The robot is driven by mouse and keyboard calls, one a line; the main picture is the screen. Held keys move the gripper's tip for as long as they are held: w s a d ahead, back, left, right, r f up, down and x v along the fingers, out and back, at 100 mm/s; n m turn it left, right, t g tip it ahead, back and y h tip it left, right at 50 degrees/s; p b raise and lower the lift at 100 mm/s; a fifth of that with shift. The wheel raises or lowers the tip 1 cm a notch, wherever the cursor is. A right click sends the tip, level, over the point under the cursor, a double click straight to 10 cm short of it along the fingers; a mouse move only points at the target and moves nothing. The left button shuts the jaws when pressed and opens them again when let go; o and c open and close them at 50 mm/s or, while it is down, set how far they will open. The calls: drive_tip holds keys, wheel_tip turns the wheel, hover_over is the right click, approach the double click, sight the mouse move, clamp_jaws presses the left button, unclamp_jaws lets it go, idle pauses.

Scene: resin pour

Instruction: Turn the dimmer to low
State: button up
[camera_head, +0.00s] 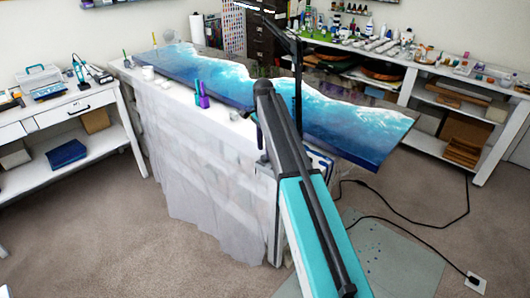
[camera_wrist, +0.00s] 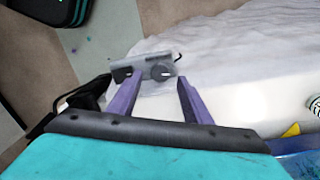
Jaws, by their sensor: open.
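The dimmer is a grey box (camera_wrist: 140,74) with a round dark knob (camera_wrist: 159,71) that bears a small light mark on its right side. It shows in the wrist view, against the white drape. My gripper (camera_wrist: 158,82) is open, its two purple fingers pointing at the dimmer. The fingertips lie to either side of the knob in the picture; whether they touch it I cannot tell. In the head view my arm reaches to the table's near side, and I cannot make out the dimmer or the fingers there.
A blue and white resin slab (camera_head: 225,75) lies on the draped table (camera_head: 200,165). Purple and teal items (camera_head: 201,95) stand at its near edge. A white bench (camera_head: 75,118) is at left, shelves (camera_head: 425,68) at right. Black cables (camera_head: 410,222) cross the carpet.

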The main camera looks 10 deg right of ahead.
sight(264, 156)
drive_tip(key=shift+f, duration=1.55)
drive_tip(key=c, duration=1.1)
drive_tip(key=shift+o, duration=0.2)
drive_tip(key=shift+n, duration=0.5)
drive_tip(key=n, duration=0.4)
drive_tip(key=shift+p, duration=0.3)
drive_tip(key=n, duration=0.5)
